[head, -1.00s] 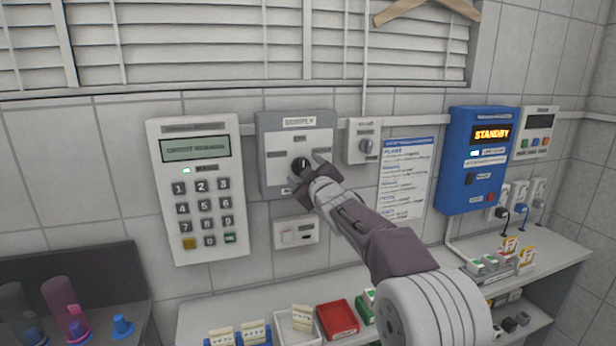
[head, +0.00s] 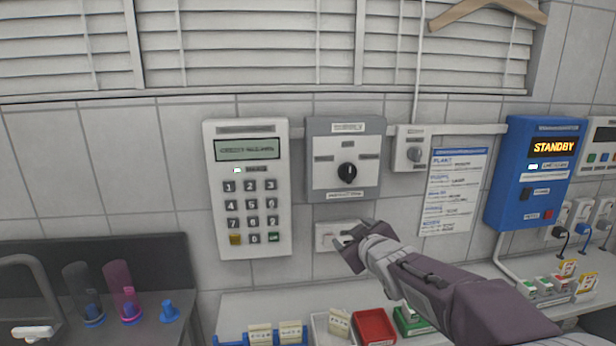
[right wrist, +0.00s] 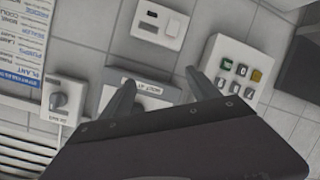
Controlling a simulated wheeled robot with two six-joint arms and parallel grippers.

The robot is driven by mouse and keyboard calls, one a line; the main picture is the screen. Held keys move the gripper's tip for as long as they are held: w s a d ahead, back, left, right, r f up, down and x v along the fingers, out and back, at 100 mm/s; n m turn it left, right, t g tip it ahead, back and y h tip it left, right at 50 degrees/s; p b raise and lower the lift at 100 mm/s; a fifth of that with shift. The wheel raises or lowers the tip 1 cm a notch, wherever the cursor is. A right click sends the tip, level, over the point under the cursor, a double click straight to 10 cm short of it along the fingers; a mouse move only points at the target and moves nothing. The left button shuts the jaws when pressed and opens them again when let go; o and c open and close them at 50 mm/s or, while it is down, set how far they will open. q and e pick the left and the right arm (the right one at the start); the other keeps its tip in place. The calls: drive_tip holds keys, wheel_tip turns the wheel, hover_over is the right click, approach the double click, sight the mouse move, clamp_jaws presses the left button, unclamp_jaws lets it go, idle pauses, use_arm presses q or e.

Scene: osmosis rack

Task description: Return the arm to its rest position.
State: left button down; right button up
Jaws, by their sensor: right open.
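My right arm comes in from the lower right in the head view. Its gripper (head: 350,240) is open and empty, in front of the small white wall plate below the supply switch box. The grey supply box (head: 345,158) has a black rotary knob (head: 347,172), clear of the gripper. In the right wrist view, my two fingers (right wrist: 155,88) are spread apart, with the wall plate (right wrist: 160,22) beyond them. The grey box's lower edge is partly hidden behind the gripper there. My left gripper does not show.
A keypad unit (head: 248,190) hangs left of the supply box. A small white switch (head: 411,150), a notice (head: 453,190) and a blue STANDBY unit (head: 531,172) are to the right. A red tray (head: 374,328) stands on the counter below, and pink and grey tubes stand at left.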

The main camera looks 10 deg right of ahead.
drive_tip(key=s+f+m+g+p, duration=0.1)
drive_tip(key=s+f+g, duration=0.2)
drive_tip(key=s+f, duration=0.3)
drive_tip(key=s+f+m+g, duration=0.2)
drive_tip(key=s+f, duration=0.1)
drive_tip(key=f, duration=0.5)
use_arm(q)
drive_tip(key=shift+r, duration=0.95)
use_arm(e)
drive_tip(key=s+f+m+g, duration=0.2)
drive_tip(key=s+f+g, duration=0.2)
drive_tip(key=s, duration=0.6)
drive_tip(key=s+f+m+g, duration=0.2)
drive_tip(key=s+f+g, duration=0.2)
drive_tip(key=s+f, duration=0.4)
drive_tip(key=shift+s+a, duration=0.2)
drive_tip(key=shift+s, duration=0.7)
